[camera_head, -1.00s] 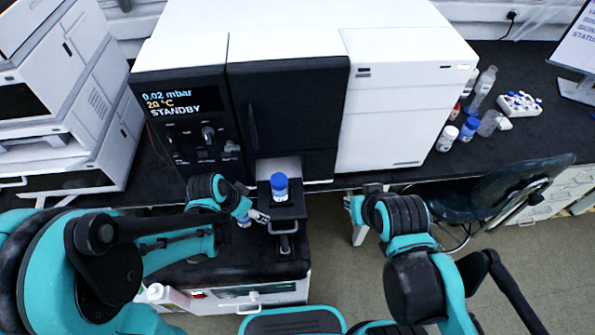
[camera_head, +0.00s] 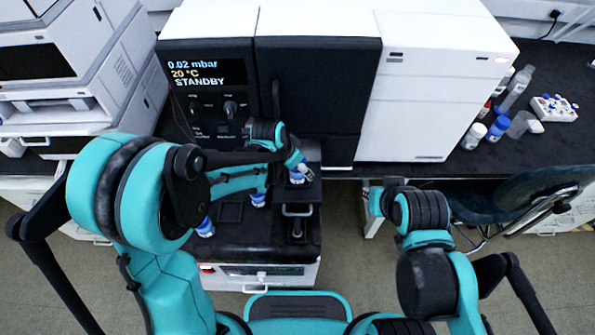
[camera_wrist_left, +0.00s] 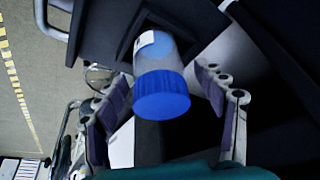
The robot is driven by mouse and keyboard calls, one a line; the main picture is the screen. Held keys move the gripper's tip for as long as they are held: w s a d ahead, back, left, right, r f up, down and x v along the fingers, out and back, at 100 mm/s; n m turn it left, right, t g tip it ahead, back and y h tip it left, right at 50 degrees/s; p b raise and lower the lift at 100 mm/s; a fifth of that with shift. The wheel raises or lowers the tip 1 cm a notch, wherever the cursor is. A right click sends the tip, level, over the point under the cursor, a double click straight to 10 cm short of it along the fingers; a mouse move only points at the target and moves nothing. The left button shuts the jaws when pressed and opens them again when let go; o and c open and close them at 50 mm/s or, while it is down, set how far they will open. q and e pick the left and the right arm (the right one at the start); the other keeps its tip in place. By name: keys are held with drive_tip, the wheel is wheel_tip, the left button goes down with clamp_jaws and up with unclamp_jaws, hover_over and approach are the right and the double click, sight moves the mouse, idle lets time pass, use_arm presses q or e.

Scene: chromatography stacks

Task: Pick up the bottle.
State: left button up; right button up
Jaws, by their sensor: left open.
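The bottle, clear with a blue cap, stands on the black pull-out tray (camera_head: 308,193) at the front of the machine. In the head view its blue cap (camera_head: 296,179) shows, partly hidden by my left gripper (camera_head: 300,170). In the left wrist view the bottle (camera_wrist_left: 162,92) lies between the two purple-padded fingers of my left gripper (camera_wrist_left: 162,88). The fingers are open, one on each side, with a gap visible to the right of the cap. My right gripper (camera_head: 376,196) hangs to the right, away from the bottle; its fingers are too small to judge.
Two other blue-capped bottles stand on the low black bench, one by my left arm (camera_head: 258,199) and one further left (camera_head: 205,228). The machine (camera_head: 318,100) rises just behind the tray. Several bottles and a white vial rack (camera_head: 554,108) are at the right; a chair (camera_head: 500,205) stands below.

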use_arm(q)
drive_tip(key=shift+w+d+f+b, duration=0.4)
drive_tip(key=shift+w+f+b, duration=0.05)
drive_tip(key=shift+f, duration=0.25)
drive_tip(key=shift+r, duration=0.15)
drive_tip(key=c, duration=1.3)
drive_tip(key=shift+r, duration=0.1)
drive_tip(key=shift+c, duration=0.2)
